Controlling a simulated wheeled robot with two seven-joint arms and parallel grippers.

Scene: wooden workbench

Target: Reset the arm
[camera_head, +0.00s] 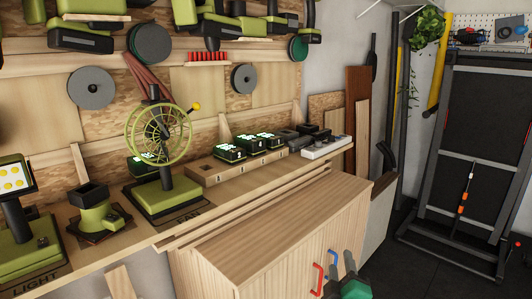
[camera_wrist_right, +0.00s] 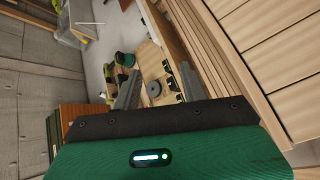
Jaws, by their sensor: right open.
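My right gripper (camera_head: 341,255) shows at the bottom of the head view, in front of the wooden cabinet (camera_head: 270,230) and near its red and blue handles. Its green body is partly cut off by the picture's lower edge. In the right wrist view, its two grey fingers (camera_wrist_right: 158,74) stand apart with nothing held between them. I cannot tell whether it touches the cabinet front. My left gripper is not in view.
A green fan (camera_head: 160,200) and a work light (camera_head: 22,240) stand on the wooden workbench. Battery packs (camera_head: 230,152) sit in a wooden rack farther along. The cabinet top is bare. A folded black treadmill (camera_head: 465,150) stands at the right, beyond open dark floor.

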